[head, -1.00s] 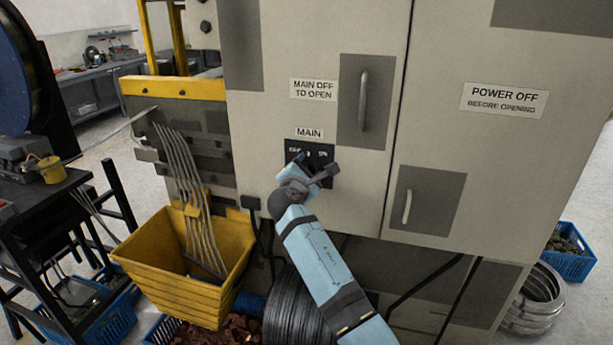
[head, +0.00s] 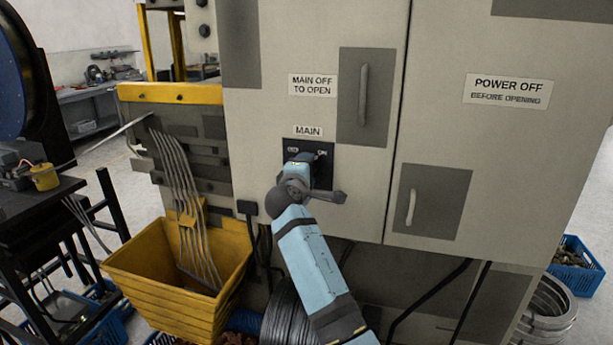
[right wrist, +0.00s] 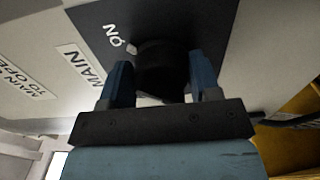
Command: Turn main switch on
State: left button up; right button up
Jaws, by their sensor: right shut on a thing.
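The main switch has a black plate (head: 325,177) on the grey cabinet, below a MAIN label (head: 308,131). In the right wrist view its black round knob (right wrist: 160,62) stands out from the plate, and a small white mark on it (right wrist: 131,48) lies right beside the ON lettering (right wrist: 114,38). My right gripper (right wrist: 160,82) is shut on the knob, one blue finger on each side. In the head view the right gripper (head: 301,164) covers the knob and much of the plate. My left gripper is not in view.
Cabinet doors with handles (head: 363,95) (head: 411,207) are above and right of the switch. A yellow hopper (head: 180,283) with wires stands to the lower left. A wire coil (head: 290,315) lies below my arm. The cabinet front around the switch is flat.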

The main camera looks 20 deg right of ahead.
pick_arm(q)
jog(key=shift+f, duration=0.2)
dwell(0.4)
pick_arm(e)
jog(key=o, duration=0.9)
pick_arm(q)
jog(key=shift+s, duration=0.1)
pick_arm(e)
jog(key=shift+s, duration=0.1)
